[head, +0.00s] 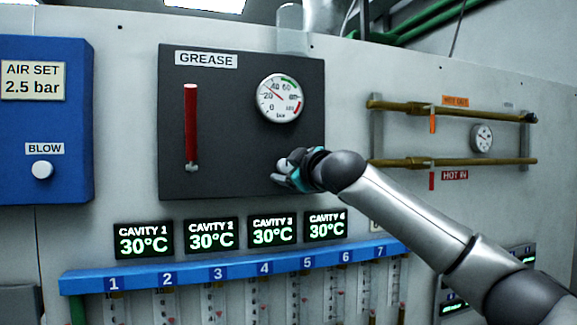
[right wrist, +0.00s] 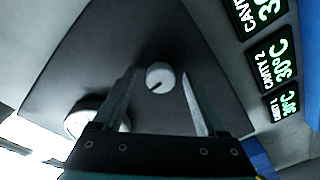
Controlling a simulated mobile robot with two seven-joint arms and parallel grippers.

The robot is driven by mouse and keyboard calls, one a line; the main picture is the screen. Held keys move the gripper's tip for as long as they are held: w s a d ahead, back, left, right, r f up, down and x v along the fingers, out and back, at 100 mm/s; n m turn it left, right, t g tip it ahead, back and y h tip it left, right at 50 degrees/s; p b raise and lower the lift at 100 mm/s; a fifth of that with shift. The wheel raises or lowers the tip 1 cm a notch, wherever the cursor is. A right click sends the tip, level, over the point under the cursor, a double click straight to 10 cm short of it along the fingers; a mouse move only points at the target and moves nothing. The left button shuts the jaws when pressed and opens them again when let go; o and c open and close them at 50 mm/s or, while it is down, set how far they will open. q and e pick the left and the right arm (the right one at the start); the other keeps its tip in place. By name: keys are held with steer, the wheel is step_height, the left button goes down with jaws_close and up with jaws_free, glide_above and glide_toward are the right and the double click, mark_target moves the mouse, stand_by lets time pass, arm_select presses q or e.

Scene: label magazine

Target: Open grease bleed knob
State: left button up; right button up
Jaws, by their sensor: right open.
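The grease panel (head: 235,140) is a dark grey plate with a GREASE label, a red lever-like tube and a round gauge. In the right wrist view a small white round knob (right wrist: 160,76) with a dark pointer mark sits on the panel (right wrist: 150,35). My right gripper (head: 285,172) is at the panel's lower right, below the gauge, and largely hides the knob in the head view. In the right wrist view my right gripper (right wrist: 158,78) is open, with one finger on each side of the knob. Contact cannot be told. My left gripper is out of view.
The pressure gauge (head: 280,98) is above my gripper and the red tube (head: 191,122) is to the left. Cavity displays (head: 272,231) and a blue numbered rail (head: 235,268) lie below. Brass pipes (head: 450,108) are to the right, a blue air box (head: 45,120) at far left.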

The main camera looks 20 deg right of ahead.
jaws_close()
stand_by(0.5)
steer(key=m+b, duration=0.1)
steer(key=m, duration=0.3)
steer(key=shift+f+m, duration=0.15)
steer(key=shift+m, duration=0.15)
steer(key=m, duration=0.3)
steer(key=m+t, duration=0.1)
steer(key=m, duration=0.1)
steer(key=shift+a+m+h, duration=0.1)
steer(key=shift+m+h, duration=0.2)
steer(key=shift+m, duration=0.1)
steer(key=m, duration=0.4)
steer(key=shift+m+h+p, duration=0.5)
steer(key=shift+m+p, duration=0.2)
steer(key=shift+m, duration=1.6)
